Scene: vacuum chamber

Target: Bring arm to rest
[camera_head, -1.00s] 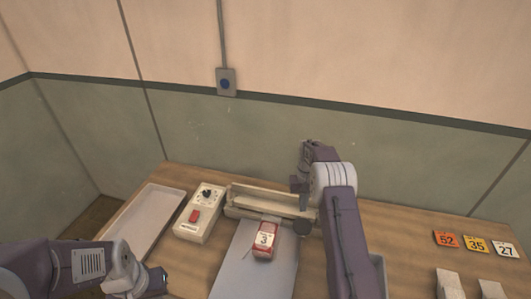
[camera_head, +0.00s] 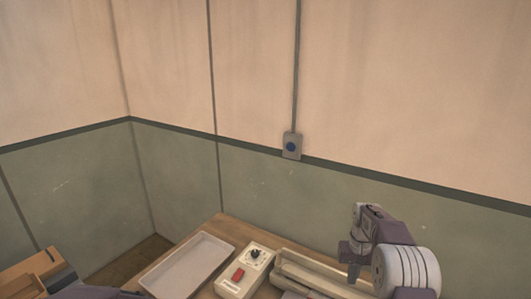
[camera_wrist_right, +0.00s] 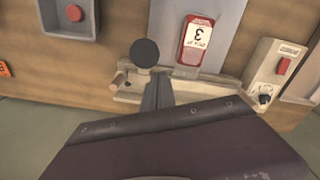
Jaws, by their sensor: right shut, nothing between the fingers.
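My right gripper (camera_head: 352,262) is in the head view at the lower right, below the bent purple and white wrist of my right arm. It hangs over the right part of the cream bar-shaped device (camera_head: 315,274). In the right wrist view my right gripper (camera_wrist_right: 158,92) has its fingers together with nothing between them, close to a round black knob (camera_wrist_right: 145,52). I cannot tell whether they touch. Only a purple piece of my left arm shows at the bottom left of the head view; its gripper is out of frame.
A white control box (camera_head: 243,272) with a red button and an empty pale tray (camera_head: 190,262) stand left of the device. A wall switch (camera_head: 291,146) is behind.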

